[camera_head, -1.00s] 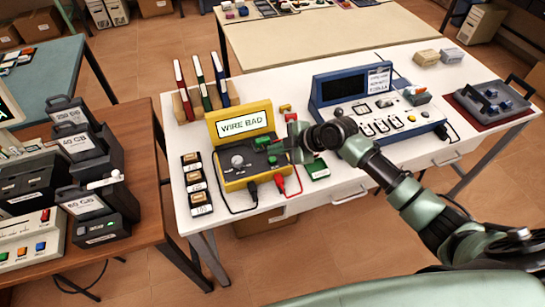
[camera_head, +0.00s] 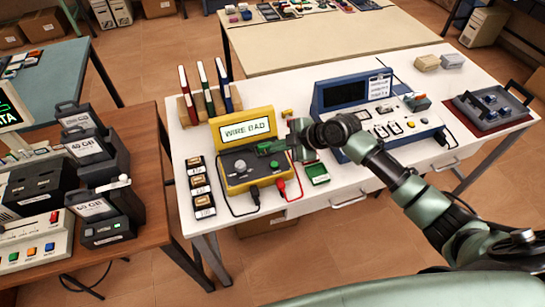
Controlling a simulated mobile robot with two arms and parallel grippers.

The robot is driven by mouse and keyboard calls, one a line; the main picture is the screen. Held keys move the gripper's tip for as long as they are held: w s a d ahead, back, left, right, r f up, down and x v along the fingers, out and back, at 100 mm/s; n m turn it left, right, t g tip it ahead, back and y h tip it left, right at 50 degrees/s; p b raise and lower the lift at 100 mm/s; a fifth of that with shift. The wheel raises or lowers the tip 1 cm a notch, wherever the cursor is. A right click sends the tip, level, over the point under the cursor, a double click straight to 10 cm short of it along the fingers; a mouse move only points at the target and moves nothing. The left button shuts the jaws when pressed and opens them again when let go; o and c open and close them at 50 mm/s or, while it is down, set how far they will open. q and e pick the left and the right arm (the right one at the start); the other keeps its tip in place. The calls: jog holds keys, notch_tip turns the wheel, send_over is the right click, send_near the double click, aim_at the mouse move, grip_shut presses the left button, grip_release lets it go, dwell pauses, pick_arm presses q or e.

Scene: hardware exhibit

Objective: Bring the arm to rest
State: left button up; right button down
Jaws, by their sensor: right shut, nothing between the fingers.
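My right arm (camera_head: 395,178) reaches in from the lower right over the white table. My right gripper (camera_head: 290,146) is shut and empty, just at the right side of the yellow tester (camera_head: 230,183), whose screen reads "WIRE BAD". A green piece shows by the fingertips on the tester's panel; I cannot tell if the fingers touch it. Black and red leads (camera_head: 281,188) come out of the tester's front. My left gripper is not in view.
A blue console (camera_head: 345,92) stands right of my gripper. A green block (camera_head: 317,174) lies below it. Small labelled boxes (camera_head: 198,180) stand left of the tester, with coloured binders (camera_head: 203,85) behind. A grey tray (camera_head: 487,106) is at the right. A brown table (camera_head: 150,190) stands left.

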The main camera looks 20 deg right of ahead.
jog(key=s+a+f+m+g+h, duration=0.1)
jog(key=s+a+f+m, duration=0.15)
jog(key=s, duration=0.45)
jog(key=s+a+f+m+g, duration=0.1)
jog(key=s+a+f+m, duration=0.15)
jog(key=s, duration=0.45)
jog(key=s+d+r+m+g+h, duration=0.1)
jog(key=s+d+m+h, duration=0.3)
jog(key=s, duration=0.5)
jog(key=s+d+r+m+h, duration=0.1)
jog(key=s+d+r+m, duration=0.15)
jog(key=s+m, duration=0.5)
jog(key=s+d+f+g+b, duration=0.1)
jog(key=s+f+g+b, duration=0.2)
jog(key=f, duration=3)
jog(key=s+d+f+n+b, duration=0.1)
jog(key=s+d+f+b, duration=0.1)
jog(key=s+f, duration=1.3)
jog(key=shift+s+d+f, duration=0.35)
jog(key=shift+s+d, duration=0.2)
jog(key=shift+s, duration=0.25)
